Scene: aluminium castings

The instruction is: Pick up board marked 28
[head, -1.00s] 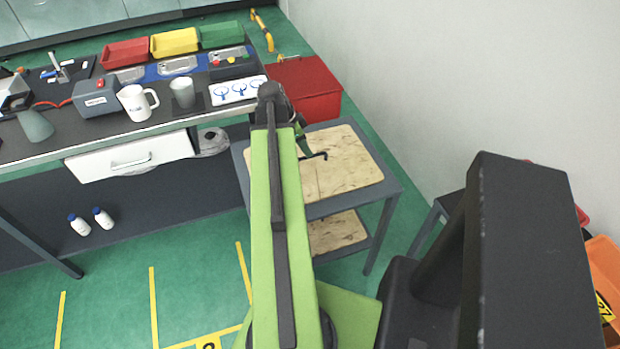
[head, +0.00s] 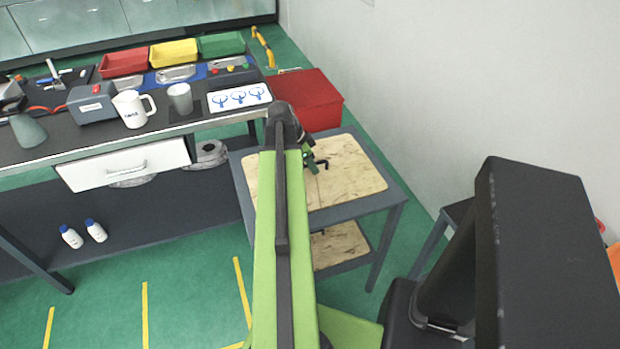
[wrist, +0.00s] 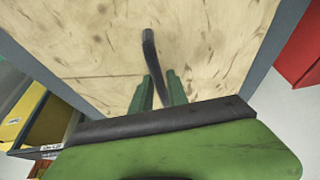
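No board marked 28 can be made out in either view. My gripper (wrist: 160,84) shows two green fingers in the wrist view, a little apart, above a pale wood panel (wrist: 215,45). A dark curved rod (wrist: 148,48) runs between the fingers and out past them; I cannot tell whether they grip it. In the head view my gripper (head: 313,160) is over the wood-topped grey cart (head: 388,212), with the dark hooked end beside it. No number shows on the wood panel.
A red box (head: 310,98) stands behind the cart. The workbench (head: 60,150) at left carries a mug (head: 132,112), a cup (head: 180,98), a card with blue symbols (head: 239,97) and coloured bins. A bare wall (head: 430,80) rises at right.

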